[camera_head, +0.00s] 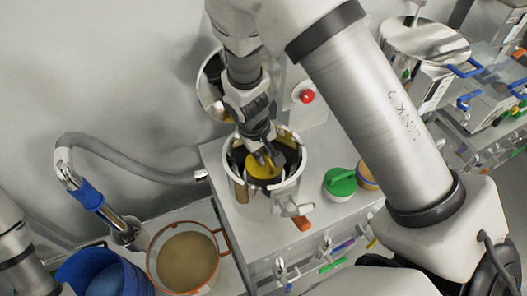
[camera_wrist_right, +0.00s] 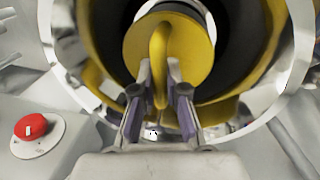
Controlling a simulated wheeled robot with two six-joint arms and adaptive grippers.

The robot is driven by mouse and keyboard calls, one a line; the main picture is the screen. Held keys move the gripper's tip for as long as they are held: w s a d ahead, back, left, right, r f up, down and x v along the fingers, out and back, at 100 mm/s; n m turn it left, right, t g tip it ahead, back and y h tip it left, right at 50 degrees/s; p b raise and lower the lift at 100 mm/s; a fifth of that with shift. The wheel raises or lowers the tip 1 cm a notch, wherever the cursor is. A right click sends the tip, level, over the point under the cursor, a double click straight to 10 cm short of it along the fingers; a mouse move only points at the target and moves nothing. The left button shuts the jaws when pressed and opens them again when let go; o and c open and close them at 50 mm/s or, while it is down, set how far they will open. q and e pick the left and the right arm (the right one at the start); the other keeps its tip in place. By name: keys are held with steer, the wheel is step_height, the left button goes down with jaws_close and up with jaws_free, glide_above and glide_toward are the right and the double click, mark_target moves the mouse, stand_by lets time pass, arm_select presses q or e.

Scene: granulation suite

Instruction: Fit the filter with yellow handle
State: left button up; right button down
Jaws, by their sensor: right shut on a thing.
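The filter with the yellow handle (camera_wrist_right: 195,48) is a yellow disc with a curved yellow handle. In the head view the yellow filter (camera_head: 264,166) is inside the mouth of an open steel vessel (camera_head: 241,193). My right gripper (camera_head: 262,155) reaches down into the vessel. In the wrist view my right gripper (camera_wrist_right: 160,88) is shut on the yellow handle. The disc is within the vessel's shiny rim (camera_wrist_right: 296,70), with a dark interior around it. I cannot tell whether it is seated. My left gripper is not in view.
A green-handled disc (camera_head: 340,182) and an orange-rimmed round piece (camera_head: 366,176) lie right of the vessel. A red button (camera_head: 306,96) is behind it. A bucket of tan powder (camera_head: 188,259) and a blue drum (camera_head: 100,275) stand at lower left, by a grey hose (camera_head: 140,165).

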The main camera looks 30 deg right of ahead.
mark_target(259, 165)
steer(key=shift+f, duration=0.2)
steer(key=c, duration=1.1)
jaws_free()
steer(key=shift+c, duration=0.2)
step_height(259, 165, up, 7)
steer(key=a, duration=0.1)
steer(key=shift+a+r, duration=0.2)
steer(key=shift+a, duration=0.05)
steer(key=shift+s, duration=0.1)
